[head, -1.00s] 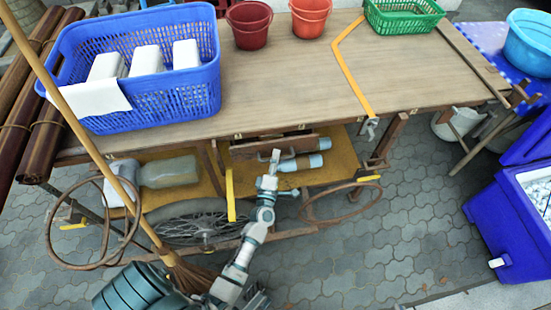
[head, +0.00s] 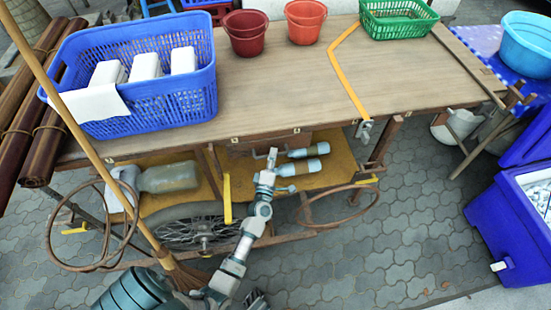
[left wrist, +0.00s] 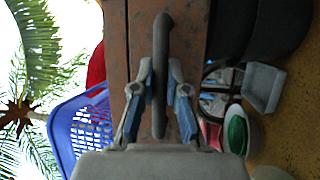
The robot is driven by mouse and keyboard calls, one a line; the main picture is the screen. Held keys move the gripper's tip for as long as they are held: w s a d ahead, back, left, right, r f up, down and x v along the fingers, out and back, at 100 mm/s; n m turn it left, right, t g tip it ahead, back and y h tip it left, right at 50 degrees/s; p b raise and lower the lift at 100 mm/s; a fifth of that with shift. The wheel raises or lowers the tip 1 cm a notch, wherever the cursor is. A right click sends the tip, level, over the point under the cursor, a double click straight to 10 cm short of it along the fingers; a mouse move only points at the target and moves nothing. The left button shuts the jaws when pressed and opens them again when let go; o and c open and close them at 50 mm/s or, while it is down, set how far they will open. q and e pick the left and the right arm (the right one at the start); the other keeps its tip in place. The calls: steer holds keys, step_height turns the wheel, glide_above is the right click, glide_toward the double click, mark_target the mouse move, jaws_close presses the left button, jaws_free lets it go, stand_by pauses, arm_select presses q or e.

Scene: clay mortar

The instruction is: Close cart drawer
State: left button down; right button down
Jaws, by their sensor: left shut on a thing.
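The cart (head: 200,125) has a wooden top, and its drawer front sits close under the top's front edge, mostly hidden by it in the head view. In the left wrist view the drawer front (left wrist: 188,40) is a worn brown panel with a dark bar handle (left wrist: 161,65). My left gripper (head: 272,155) is at the drawer front, below the table edge. In the left wrist view its two fingers (left wrist: 160,90) are on both sides of the handle, shut on it. Whether any gap is left around the drawer cannot be told. My right gripper is not seen.
A blue basket (head: 150,108) with white containers, two red buckets (head: 247,42) and a green basket (head: 399,27) stand on the top. Bottles (head: 303,167) lie on the lower shelf. A broom (head: 110,170) leans at left. A blue cooler (head: 500,225) stands at right.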

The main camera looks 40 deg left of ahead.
arm_select(q)
steer(key=c, duration=1.5)
jaws_free()
steer(key=shift+a+r, duration=0.2)
steer(key=shift+a, duration=0.15)
steer(key=o, duration=0.3)
steer(key=shift+a+f, duration=0.15)
steer(key=shift+d, duration=0.3)
steer(key=shift+s+d+f, duration=0.15)
steer(key=v, duration=1.1)
steer(key=shift+s, duration=0.2)
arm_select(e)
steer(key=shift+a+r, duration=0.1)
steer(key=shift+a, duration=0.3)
arm_select(q)
steer(key=shift+f, duration=0.1)
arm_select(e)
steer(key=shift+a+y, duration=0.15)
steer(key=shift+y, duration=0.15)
